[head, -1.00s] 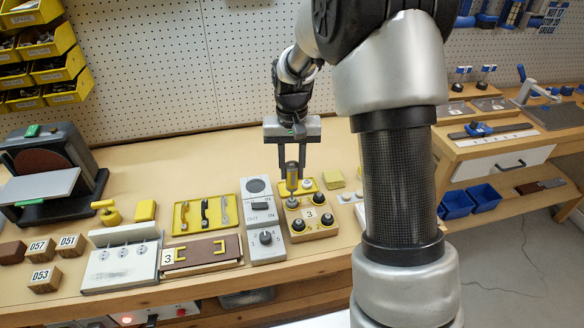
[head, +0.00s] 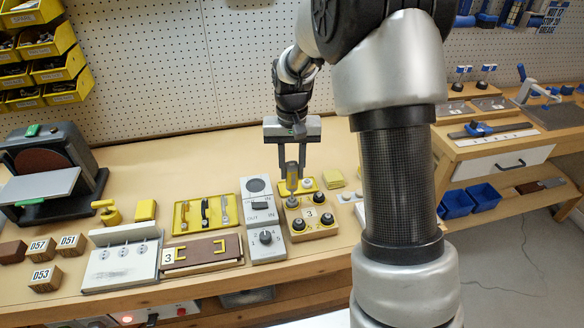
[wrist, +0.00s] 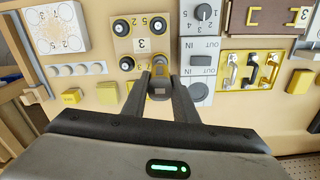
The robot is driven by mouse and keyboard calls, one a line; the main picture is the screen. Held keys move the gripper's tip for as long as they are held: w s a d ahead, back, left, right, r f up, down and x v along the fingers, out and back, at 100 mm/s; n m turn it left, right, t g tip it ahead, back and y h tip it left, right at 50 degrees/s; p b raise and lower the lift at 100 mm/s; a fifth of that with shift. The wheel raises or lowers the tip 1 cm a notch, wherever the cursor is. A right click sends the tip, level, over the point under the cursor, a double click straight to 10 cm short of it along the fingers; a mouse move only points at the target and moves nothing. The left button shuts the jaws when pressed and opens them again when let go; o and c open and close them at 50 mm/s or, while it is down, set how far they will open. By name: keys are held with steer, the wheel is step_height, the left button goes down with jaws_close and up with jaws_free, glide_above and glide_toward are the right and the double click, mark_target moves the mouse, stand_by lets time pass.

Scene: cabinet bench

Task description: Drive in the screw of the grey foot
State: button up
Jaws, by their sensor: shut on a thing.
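My gripper (head: 292,160) points down, with its fingers shut on an upright tool (head: 291,177) with an olive-yellow body. The tool also shows between the fingers in the wrist view (wrist: 160,84). Below it is a yellow block (head: 313,229) marked 3, with round feet near its corners. The tool's lower end is at or just above the back-left foot (head: 292,202), which looks greyer than the black front feet (head: 298,224). Whether the tip touches the screw cannot be told. In the wrist view, the tool and fingers cover that corner of the block (wrist: 137,45).
A grey switch panel (head: 270,221) stands close left of the block. Further left are a tray with handles (head: 180,228), a brown board (head: 200,252) and a socket panel (head: 120,270). Bench behind is clear.

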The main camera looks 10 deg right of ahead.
steer(key=shift+f, duration=0.7)
stand_by(1.6)
steer(key=shift+r+p, duration=2.2)
steer(key=shift+r, duration=0.9)
